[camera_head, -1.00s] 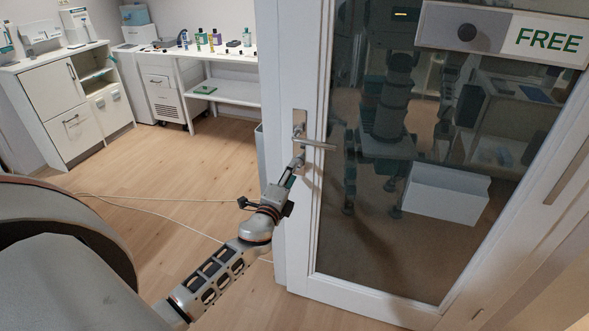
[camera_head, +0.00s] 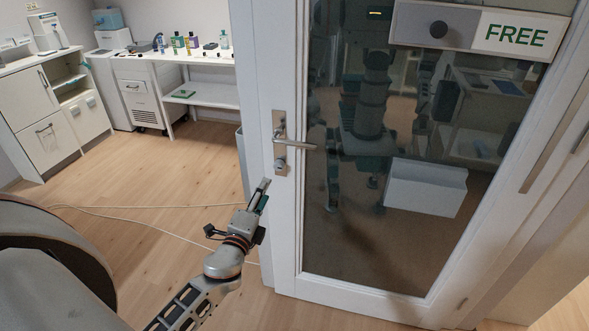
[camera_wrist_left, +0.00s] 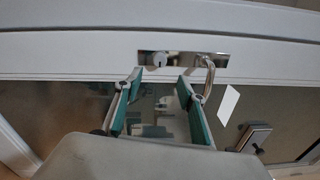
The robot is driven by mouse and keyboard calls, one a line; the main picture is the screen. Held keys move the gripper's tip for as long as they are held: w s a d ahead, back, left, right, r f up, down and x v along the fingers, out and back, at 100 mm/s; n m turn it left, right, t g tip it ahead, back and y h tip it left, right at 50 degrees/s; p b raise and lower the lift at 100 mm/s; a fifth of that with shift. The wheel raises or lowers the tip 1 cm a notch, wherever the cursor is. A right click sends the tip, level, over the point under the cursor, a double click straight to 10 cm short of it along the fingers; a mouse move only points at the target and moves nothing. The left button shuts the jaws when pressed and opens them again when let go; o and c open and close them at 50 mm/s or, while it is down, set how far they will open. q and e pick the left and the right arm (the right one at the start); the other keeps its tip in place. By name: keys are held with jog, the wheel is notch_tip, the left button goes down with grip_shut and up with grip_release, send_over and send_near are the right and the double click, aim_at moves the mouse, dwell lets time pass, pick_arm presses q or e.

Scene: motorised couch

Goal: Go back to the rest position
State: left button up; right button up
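My left gripper (camera_head: 262,190) points up toward the door, just below and left of its handle in the head view. In the left wrist view my left gripper (camera_wrist_left: 160,84) has its two teal-padded fingers spread apart with nothing between them. The white door (camera_head: 258,90) with a dark glass pane has a metal lever handle (camera_head: 300,145) on a plate with a lock below it. In the wrist view the handle (camera_wrist_left: 208,75) lies just beyond the fingertips, and I see no grip on it. My right gripper is not in view.
A "FREE" sign (camera_head: 515,36) hangs on the door. A white cabinet (camera_head: 45,115) and a shelf table with bottles (camera_head: 205,95) stand at the back left. A thin cable (camera_head: 130,207) lies on the wooden floor, which is otherwise clear. The glass shows reflections.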

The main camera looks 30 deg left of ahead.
pick_arm(q)
jog(key=s+d+f+n+g+h, duration=0.6)
jog(key=s+d+f+n, duration=0.7)
jog(key=s+d+f, duration=0.7)
jog(key=s+f+g, duration=0.1)
jog(key=s+f, duration=0.1)
jog(key=s, duration=0.1)
jog(key=shift+d+h, duration=0.2)
jog(key=shift+h, duration=0.2)
